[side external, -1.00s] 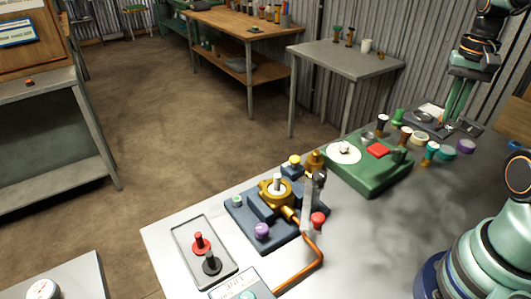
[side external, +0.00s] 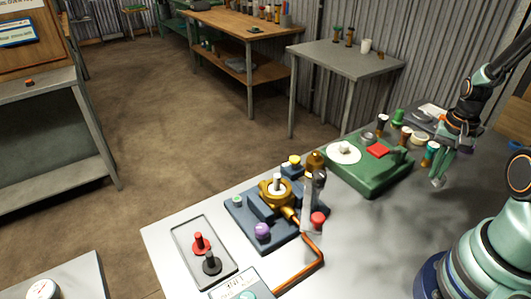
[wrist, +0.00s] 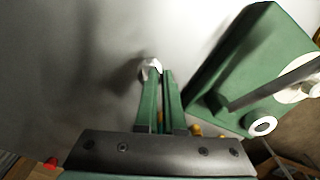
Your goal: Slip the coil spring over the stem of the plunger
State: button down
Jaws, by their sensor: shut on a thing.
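My gripper (side external: 438,182) is low over the grey bench, to the right of the green machine. In the wrist view my gripper (wrist: 154,70) has its two green fingers close together, shut on a small pale thing at their tips. This looks like the coil spring (wrist: 150,66), mostly hidden by the fingers; its turns are too small to make out. A brass housing with a pale upright stem (side external: 277,182), seemingly the plunger, stands on the dark blue block (side external: 242,222). The spring is well apart from this stem, to its right.
The green machine (side external: 358,180) with a red pad stands between my gripper and the blue block. An upright clear plate (side external: 308,208) and a copper pipe (side external: 313,264) stand near the block. A tray (side external: 183,232) holds red and black pieces. Several small pots line the back right.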

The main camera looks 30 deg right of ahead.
aim_at(432, 182)
jog(key=shift+f, duration=2.25)
jog(key=shift+f, duration=0.1)
jog(key=c, duration=1)
grip_release()
jog(key=shift+c, duration=0.2)
notch_tip(432, 182, up, 12)
jog(key=w+a+r+n+t, duration=0.1)
jog(key=w+a+r+n, duration=0.1)
jog(key=a, duration=0.4)
jog(key=w+a+r+n+t, duration=0.2)
jog(key=w+a+r+n, duration=0.1)
jog(key=a+r+n, duration=0.2)
jog(key=w+a+r+n+t, duration=0.2)
jog(key=w+a+r+n, duration=0.1)
jog(key=a, duration=0.5)
jog(key=r+n, duration=0.1)
jog(key=n, duration=0.1)
jog(key=shift+w+a+n, duration=0.25)
jog(key=shift+a+n, duration=0.05)
jog(key=shift+n, duration=0.1)
jog(key=o, duration=0.6)
jog(key=shift+a+r+n+t, duration=0.3)
jog(key=shift+a, duration=0.15)
